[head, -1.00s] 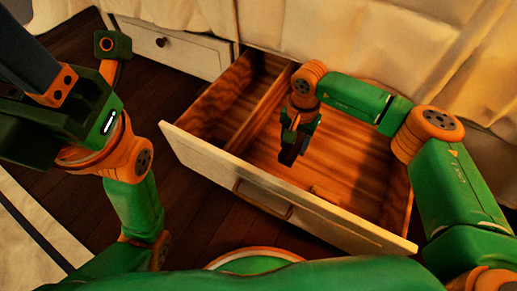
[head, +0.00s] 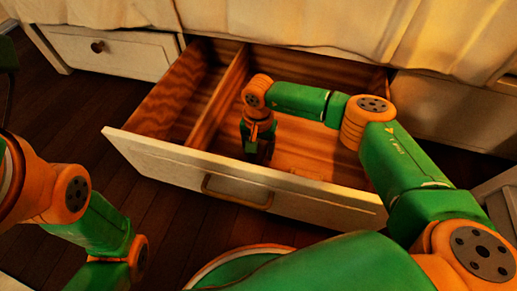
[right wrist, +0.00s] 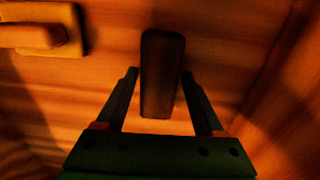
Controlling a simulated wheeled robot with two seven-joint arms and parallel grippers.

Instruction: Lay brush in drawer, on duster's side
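My right gripper (head: 262,152) points down inside the open drawer (head: 240,181), in the larger right compartment. What looks like the duster, a wooden piece with a handle and a block end (right wrist: 66,32), lies on the drawer floor at the upper left of that view. My left gripper is out of view; only left arm links show in the head view.
A wooden divider (head: 220,92) splits the drawer; its narrow left compartment (head: 178,110) looks empty. The drawer's pale front with its handle (head: 236,192) faces me. A closed drawer (head: 105,52) is at the upper left. Bed cloth (head: 300,22) hangs behind.

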